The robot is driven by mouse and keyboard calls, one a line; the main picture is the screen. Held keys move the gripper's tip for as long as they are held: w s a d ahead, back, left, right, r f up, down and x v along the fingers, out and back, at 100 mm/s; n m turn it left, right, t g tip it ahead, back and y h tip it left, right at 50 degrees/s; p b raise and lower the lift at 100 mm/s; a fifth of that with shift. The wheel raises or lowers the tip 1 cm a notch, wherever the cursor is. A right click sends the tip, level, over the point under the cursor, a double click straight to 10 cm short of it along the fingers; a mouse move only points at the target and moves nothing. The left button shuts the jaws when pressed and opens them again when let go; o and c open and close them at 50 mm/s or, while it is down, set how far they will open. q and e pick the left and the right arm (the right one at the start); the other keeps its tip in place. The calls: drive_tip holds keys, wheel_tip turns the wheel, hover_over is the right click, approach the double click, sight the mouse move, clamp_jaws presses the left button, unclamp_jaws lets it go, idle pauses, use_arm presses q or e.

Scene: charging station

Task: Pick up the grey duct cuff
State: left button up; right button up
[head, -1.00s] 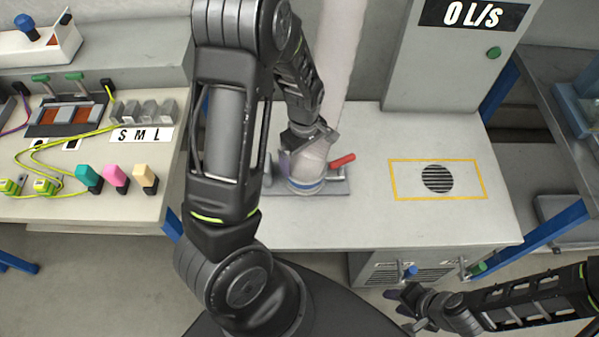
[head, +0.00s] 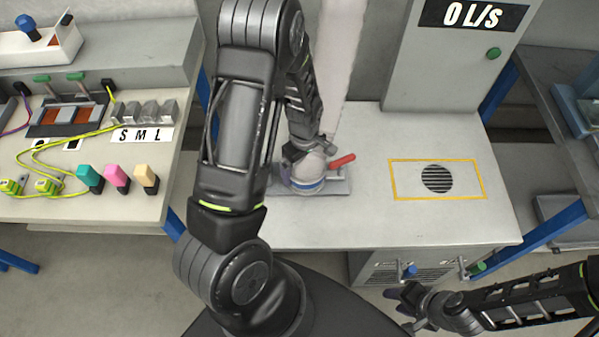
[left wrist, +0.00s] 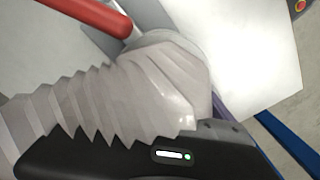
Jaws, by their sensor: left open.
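The grey duct cuff (head: 309,171) sits upright on a grey plate on the bench, with a blue ring at its base and the pale ribbed duct (head: 341,50) rising behind it. In the left wrist view, the ribbed duct (left wrist: 85,105) and the rounded cuff (left wrist: 165,85) fill the middle, close to the gripper body. My left gripper (head: 300,157) is open, right at the cuff's upper left side. Its fingers are mostly hidden, and I cannot tell whether they touch the cuff. My right gripper (head: 397,308) is apart from it at lower right, seemingly open and empty.
A red-handled lever (head: 342,160) stands right beside the cuff. A yellow-framed round vent (head: 437,179) lies on the bench to the right, below a grey cabinet (head: 440,70). The left bench holds coloured plugs (head: 116,177) and cables. The bench between cuff and vent is clear.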

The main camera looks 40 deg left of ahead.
use_arm(q)
drive_tip(key=shift+c, duration=0.6)
drive_tip(key=c, duration=1.2)
